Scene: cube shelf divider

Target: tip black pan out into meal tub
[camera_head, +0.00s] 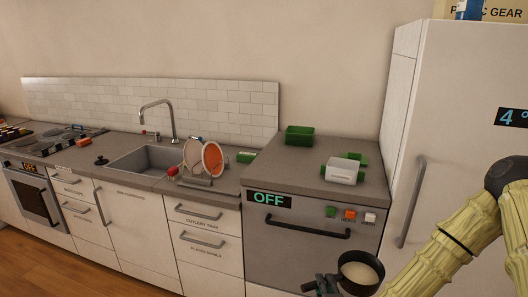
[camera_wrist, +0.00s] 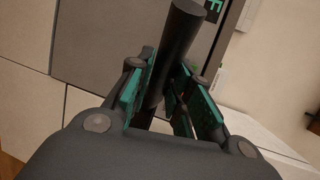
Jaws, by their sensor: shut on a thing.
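The black pan (camera_head: 352,286) is low in the head view, in front of the grey appliance, and holds a pale, cream-coloured filling. It looks roughly level. My gripper (camera_head: 326,285) is to its left, shut on the pan's handle. In the wrist view the dark round handle (camera_wrist: 182,30) runs up between the teal finger pads. A white tub (camera_head: 342,175) and a dark green tub (camera_head: 299,136) stand on the counter above the appliance. I cannot read a label on either, so I cannot tell which is the meal tub.
A rack with plates (camera_head: 211,158) and a sink (camera_head: 155,160) are to the left. A tall white fridge (camera_head: 450,120) stands on the right. The counter's front edge lies above the pan in the picture.

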